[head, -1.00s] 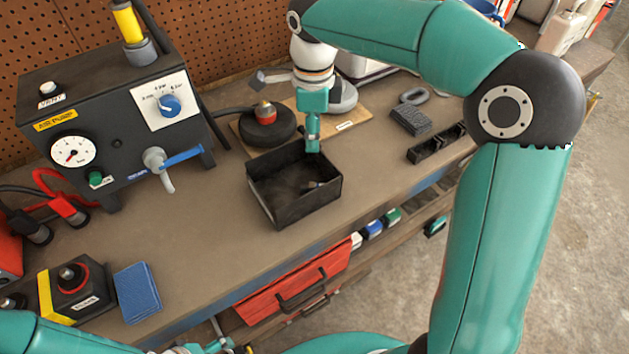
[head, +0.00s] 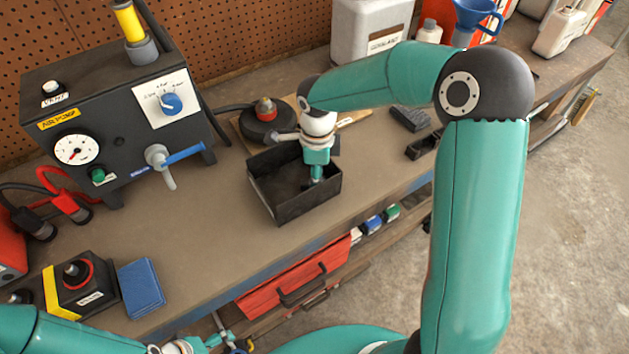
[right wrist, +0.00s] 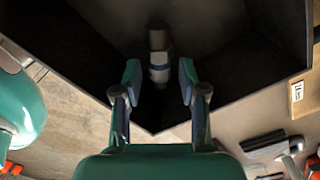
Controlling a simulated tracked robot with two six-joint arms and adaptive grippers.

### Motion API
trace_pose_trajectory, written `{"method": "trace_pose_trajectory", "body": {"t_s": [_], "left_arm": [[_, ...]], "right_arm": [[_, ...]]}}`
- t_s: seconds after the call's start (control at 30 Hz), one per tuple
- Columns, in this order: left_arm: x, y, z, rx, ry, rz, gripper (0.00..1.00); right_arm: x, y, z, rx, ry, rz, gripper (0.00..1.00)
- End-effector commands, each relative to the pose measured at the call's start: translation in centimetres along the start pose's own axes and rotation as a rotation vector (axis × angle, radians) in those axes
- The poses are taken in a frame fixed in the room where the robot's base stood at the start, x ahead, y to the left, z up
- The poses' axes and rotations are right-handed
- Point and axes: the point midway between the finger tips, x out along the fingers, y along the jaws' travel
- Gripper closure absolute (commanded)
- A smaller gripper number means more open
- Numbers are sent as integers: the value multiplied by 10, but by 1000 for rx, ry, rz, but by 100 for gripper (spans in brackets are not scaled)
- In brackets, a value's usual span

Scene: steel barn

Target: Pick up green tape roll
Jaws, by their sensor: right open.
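A small green item (head: 392,212) shows beside a blue one on the shelf below the bench edge in the head view. I cannot tell whether it is the green tape roll. My right gripper (head: 315,181) reaches down into a black open bin (head: 305,205) on the bench. In the right wrist view its fingers (right wrist: 159,82) are open. A small grey-brown cylinder with a pale band (right wrist: 159,55) lies in the bin ahead, between the fingertips in the picture; no contact shows. My left gripper (head: 226,340) is small at the bottom edge, its jaws unclear.
An air pump box (head: 115,125) stands left of the bin. A round black base (head: 265,120) is behind it. A blue pad (head: 140,287) lies at the front left. Dark blocks (head: 410,118) and a grey canister (head: 370,30) are to the right and behind.

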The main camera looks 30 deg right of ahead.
Motion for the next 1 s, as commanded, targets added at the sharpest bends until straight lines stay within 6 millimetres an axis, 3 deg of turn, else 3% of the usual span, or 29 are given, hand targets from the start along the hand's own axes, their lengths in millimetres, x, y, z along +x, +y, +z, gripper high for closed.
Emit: {"method": "trace_pose_trajectory", "body": {"t_s": [0.2, 0.47, 0.7, 1.0], "left_arm": [[-8, 3, 0, 0, 0, 0, 3], [-7, 3, 0, 0, 0, 0, 3], [-7, 3, 0, 0, 0, 0, 3], [-6, 2, 0, 0, 0, 0, 3]], "right_arm": [[25, 1, -2, 0, 1, 3, 58], [28, 1, -1, 0, 0, 1, 58], [28, 1, -1, 0, 0, 0, 98], [27, 1, -1, 0, -1, -1, 100]]}}
